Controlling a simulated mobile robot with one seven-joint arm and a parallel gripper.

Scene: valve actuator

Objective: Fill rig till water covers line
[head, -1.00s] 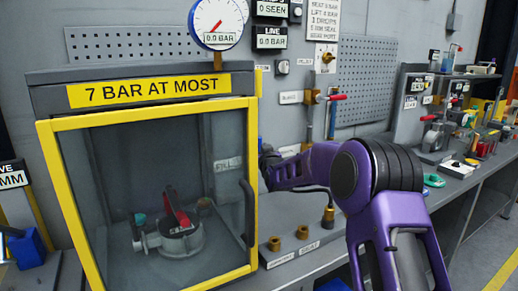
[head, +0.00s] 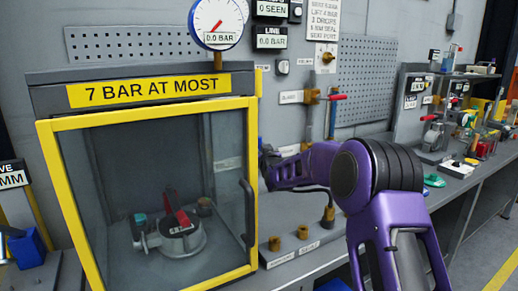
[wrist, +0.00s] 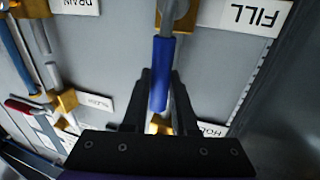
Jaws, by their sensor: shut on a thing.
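In the wrist view, my gripper (wrist: 160,78) is shut on a blue lever handle (wrist: 162,60), with a dark finger on each side of it. A FILL label (wrist: 256,14), upside down in this view, is on the wall beside the lever. In the head view, the rig, a grey valve body (head: 178,238) with a red lever (head: 180,215), sits inside the yellow-framed cabinet (head: 150,112), seen through its clear front. I cannot make out water or a line on it. The dial gauge (head: 218,22) above reads 0.0 BAR.
The cabinet's dark door handle (head: 248,212) is close to my arm. To the right on the wall is a red-handled valve (head: 337,97). The wrist view shows a DRAIN label (wrist: 85,5) and brass fittings. A bench (head: 470,185) with several items runs right.

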